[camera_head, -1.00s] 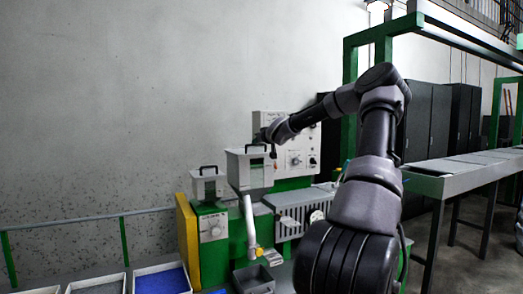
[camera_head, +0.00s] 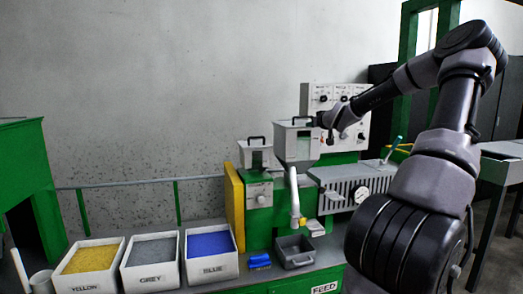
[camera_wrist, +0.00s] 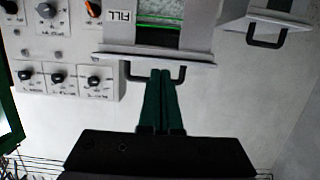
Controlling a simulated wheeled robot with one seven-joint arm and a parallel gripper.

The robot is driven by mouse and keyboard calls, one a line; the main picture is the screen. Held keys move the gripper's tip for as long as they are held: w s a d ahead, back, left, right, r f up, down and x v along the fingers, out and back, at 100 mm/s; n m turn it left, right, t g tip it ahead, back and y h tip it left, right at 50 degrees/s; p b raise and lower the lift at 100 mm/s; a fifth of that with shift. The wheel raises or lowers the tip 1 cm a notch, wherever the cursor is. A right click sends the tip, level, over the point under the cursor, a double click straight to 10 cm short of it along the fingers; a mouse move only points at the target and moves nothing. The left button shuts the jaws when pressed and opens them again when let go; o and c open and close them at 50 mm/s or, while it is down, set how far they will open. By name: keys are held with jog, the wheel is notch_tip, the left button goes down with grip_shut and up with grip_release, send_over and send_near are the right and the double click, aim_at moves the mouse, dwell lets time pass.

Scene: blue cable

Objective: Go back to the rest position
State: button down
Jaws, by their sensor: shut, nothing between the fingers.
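My gripper (camera_head: 327,134) is beside the top of the larger grey hopper (camera_head: 297,146), near its black handle (camera_head: 303,120). In the wrist view my gripper (camera_wrist: 163,74) has its two dark green fingers together, with nothing between them. The hopper's handle (camera_wrist: 180,76) shows there behind the fingertips, on the edge of the hopper (camera_wrist: 150,60) marked FILL. I cannot tell whether the fingers touch the handle. My arm reaches up on the right and bends over to the hopper.
A smaller hopper (camera_head: 255,157) stands left of the larger one. Behind is a white control panel (camera_head: 345,98) with knobs. Bins of yellow (camera_head: 93,284), grey (camera_head: 152,278) and blue (camera_head: 212,269) pellets, a blue object (camera_head: 259,261) and an empty tray (camera_head: 295,261) sit in front.

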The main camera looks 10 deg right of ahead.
jog(key=s+a+f+n+g+y, duration=0.1)
jog(key=s+a+f+g, duration=0.15)
jog(key=s+a, duration=0.4)
jog(key=s+a+f+n+g, duration=0.1)
jog(key=s+a+g, duration=0.2)
jog(key=a, duration=0.6)
jog(key=s+a+r+m+g, duration=0.1)
jog(key=s+r+m, duration=0.1)
jog(key=s, duration=1)
jog(key=s+a+r+m, duration=0.2)
jog(key=s+r, duration=0.2)
jog(key=s, duration=0.7)
jog(key=s+a+r+m+g, duration=0.1)
jog(key=s+a+r+m, duration=0.1)
jog(key=s, duration=1)
jog(key=shift+s+a+r+m+g+y, duration=0.3)
jog(key=shift+s+r+g+y, duration=0.1)
jog(key=shift+r, duration=0.45)
